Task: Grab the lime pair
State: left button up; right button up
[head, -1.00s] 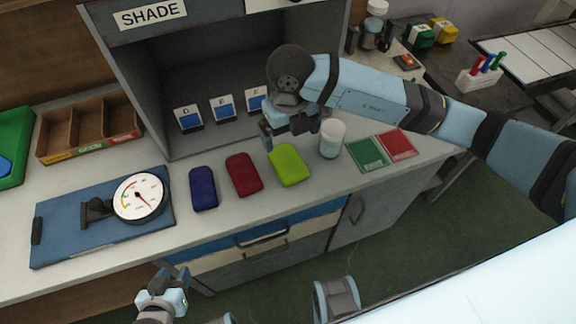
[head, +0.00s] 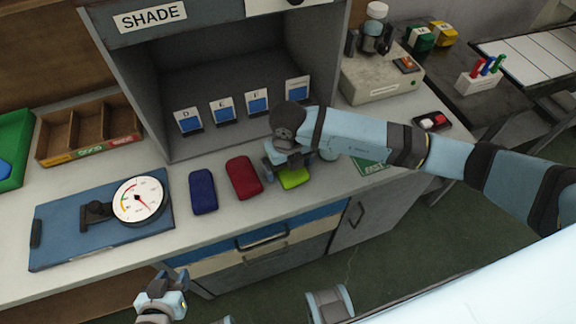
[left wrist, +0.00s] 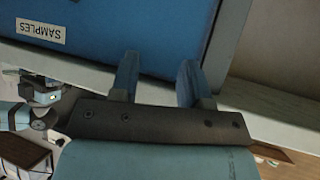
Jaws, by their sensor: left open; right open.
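The lime pair (head: 294,179) is a folded bundle on the counter, to the right of the red pair (head: 243,177) and the dark blue pair (head: 203,190). My right gripper (head: 289,168) is open, low over the far part of the lime pair, and hides that part. I cannot tell whether its fingers touch the bundle. My left gripper (head: 172,276) is open and empty in front of the counter, below its edge. In the left wrist view its two fingers (left wrist: 157,75) point at a blue drawer front with a SAMPLES label.
The shade booth (head: 230,75) stands behind the pairs with several lettered cards in it. A dial gauge (head: 138,199) on a blue board (head: 75,232) lies left.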

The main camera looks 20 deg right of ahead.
jog(key=c, duration=1)
jog(key=shift+r, duration=0.1)
